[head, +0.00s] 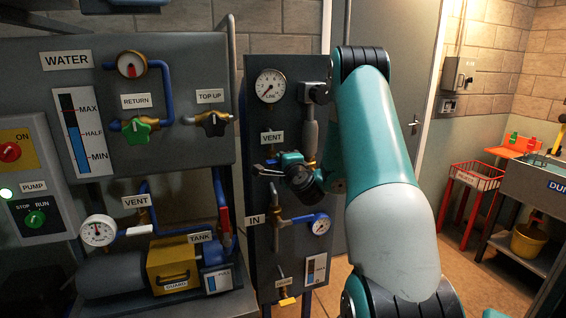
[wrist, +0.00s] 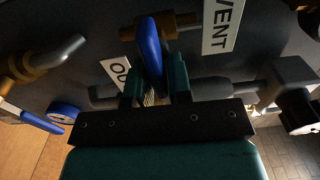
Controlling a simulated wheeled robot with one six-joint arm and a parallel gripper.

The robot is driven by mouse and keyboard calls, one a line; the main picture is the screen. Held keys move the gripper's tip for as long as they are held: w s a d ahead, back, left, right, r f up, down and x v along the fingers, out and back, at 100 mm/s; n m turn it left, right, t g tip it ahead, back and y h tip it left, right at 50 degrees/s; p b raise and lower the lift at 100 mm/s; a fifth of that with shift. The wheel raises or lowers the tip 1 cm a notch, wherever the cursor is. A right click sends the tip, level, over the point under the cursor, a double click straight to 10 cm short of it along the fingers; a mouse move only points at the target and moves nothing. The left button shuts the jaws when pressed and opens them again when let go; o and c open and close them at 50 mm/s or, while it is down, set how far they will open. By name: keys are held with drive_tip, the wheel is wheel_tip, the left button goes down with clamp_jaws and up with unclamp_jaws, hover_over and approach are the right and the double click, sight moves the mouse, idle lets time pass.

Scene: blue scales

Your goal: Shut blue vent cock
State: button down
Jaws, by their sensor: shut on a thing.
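The blue vent cock shows in the wrist view as a blue lever (wrist: 149,45) on a brass body (wrist: 180,25), beside the VENT label (wrist: 222,25). My gripper (wrist: 157,72) is shut on the lever, with one dark finger on each side of it. In the head view my gripper (head: 283,163) is at the grey panel (head: 258,215), just below the VENT label (head: 272,137). My gripper and arm hide most of the cock in the head view.
A gauge (head: 270,86) sits above on the same panel. A blue-handled valve (head: 305,218) and a small gauge (head: 320,224) sit below. The WATER panel (head: 190,80) and the tank (head: 195,252) stand close on the left. Open floor shows on the right.

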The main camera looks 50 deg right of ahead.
drive_tip(key=shift+f, duration=0.1)
drive_tip(key=c, duration=1.2)
unclamp_jaws()
drive_tip(key=shift+s, duration=0.1)
drive_tip(key=shift+s+a+f+b, duration=0.15)
drive_tip(key=shift+s+b, duration=0.1)
drive_tip(key=shift+b, duration=0.35)
drive_tip(key=shift+b+v, duration=8.4)
drive_tip(key=shift+b, duration=1.5)
